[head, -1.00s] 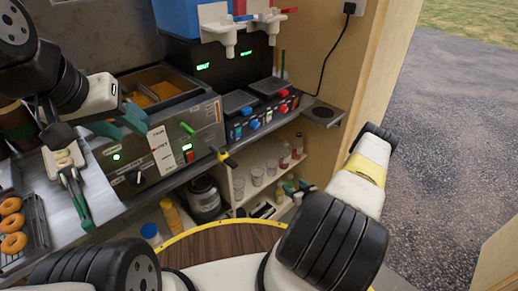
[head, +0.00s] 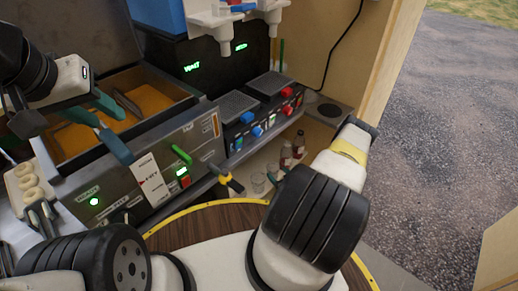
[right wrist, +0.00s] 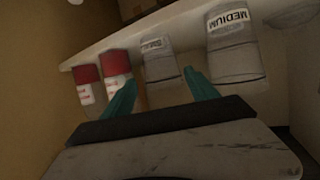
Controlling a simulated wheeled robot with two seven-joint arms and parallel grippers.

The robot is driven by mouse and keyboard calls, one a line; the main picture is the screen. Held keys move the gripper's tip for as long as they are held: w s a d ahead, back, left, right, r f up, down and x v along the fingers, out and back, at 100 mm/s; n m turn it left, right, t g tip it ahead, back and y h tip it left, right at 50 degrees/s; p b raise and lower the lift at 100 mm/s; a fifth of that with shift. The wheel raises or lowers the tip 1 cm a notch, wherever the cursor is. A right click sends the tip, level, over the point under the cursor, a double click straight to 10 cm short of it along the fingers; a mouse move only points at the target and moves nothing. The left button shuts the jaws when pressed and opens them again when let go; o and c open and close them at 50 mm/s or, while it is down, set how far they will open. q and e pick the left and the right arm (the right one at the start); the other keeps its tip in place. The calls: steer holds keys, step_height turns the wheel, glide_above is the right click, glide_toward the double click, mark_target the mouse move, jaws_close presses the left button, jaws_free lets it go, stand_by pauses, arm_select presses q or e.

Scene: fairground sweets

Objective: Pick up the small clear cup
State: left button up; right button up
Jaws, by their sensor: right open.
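The small clear cup (right wrist: 160,62), with a pale label hard to read, stands in the right wrist view between a red-capped bottle and a larger clear cup (right wrist: 235,50) marked MEDIUM. My right gripper (right wrist: 160,93) is open and empty, its teal fingers apart, with the small cup just beyond and between the fingertips. I cannot tell whether they touch it. In the head view my right arm hides this gripper, and some clear cups (head: 258,183) show on the low shelf. My left gripper (head: 124,136) is open and empty over the fryer.
The counter with the fryer (head: 150,180) and a yellow-edged round wooden top (head: 215,220) are nearby. A yellow-black handle (head: 230,180) sticks out from the counter.

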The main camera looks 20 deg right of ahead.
mark_target(270, 167)
steer(key=x, duration=0.8)
steer(key=shift+a+r, duration=0.1)
steer(key=shift+a, duration=0.1)
steer(key=c, duration=1.1)
steer(key=shift+o, duration=0.2)
steer(key=shift+r, duration=0.15)
